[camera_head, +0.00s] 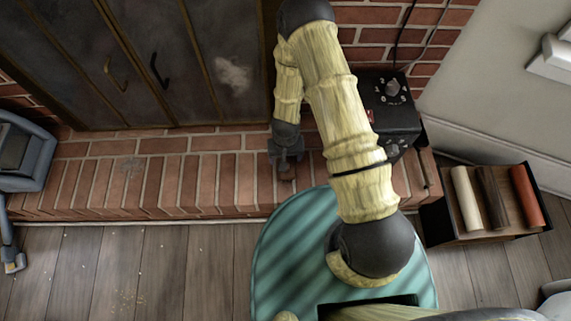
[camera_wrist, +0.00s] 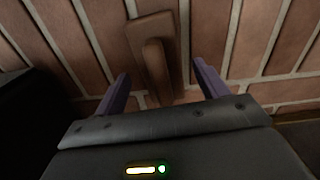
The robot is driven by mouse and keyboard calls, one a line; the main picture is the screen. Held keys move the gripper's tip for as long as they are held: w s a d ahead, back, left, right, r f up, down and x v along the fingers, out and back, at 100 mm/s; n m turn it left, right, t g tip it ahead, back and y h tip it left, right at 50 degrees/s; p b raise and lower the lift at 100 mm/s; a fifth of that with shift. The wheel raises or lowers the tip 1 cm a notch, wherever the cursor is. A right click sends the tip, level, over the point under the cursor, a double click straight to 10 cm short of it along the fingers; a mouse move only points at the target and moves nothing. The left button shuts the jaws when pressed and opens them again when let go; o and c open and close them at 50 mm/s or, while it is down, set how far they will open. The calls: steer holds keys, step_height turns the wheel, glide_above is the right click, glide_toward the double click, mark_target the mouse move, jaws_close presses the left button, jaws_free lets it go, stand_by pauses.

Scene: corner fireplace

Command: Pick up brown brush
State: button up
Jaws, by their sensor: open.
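The brown brush (camera_wrist: 151,58) lies on the brick hearth in the wrist view, a flat brown block with a raised handle along it. My gripper (camera_wrist: 160,82) is open, with one purple finger on each side of the brush's lower end in that view. I cannot tell whether the fingers touch it. In the head view my gripper (camera_head: 286,164) hangs over the brick ledge, and a small brown part of the brush (camera_head: 286,173) shows below it; the rest is hidden.
The brick hearth (camera_head: 110,185) runs under dark metal fireplace doors (camera_head: 180,60). A black box with dials (camera_head: 390,110) stands right of my arm. A crate (camera_head: 445,225) with several rolls sits at the right. A blue-grey object (camera_head: 25,150) is at the left.

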step_height(320, 180, down, 2)
steer(key=shift+f, duration=0.2)
steer(key=shift+r, duration=0.1)
steer(key=c, duration=1.1)
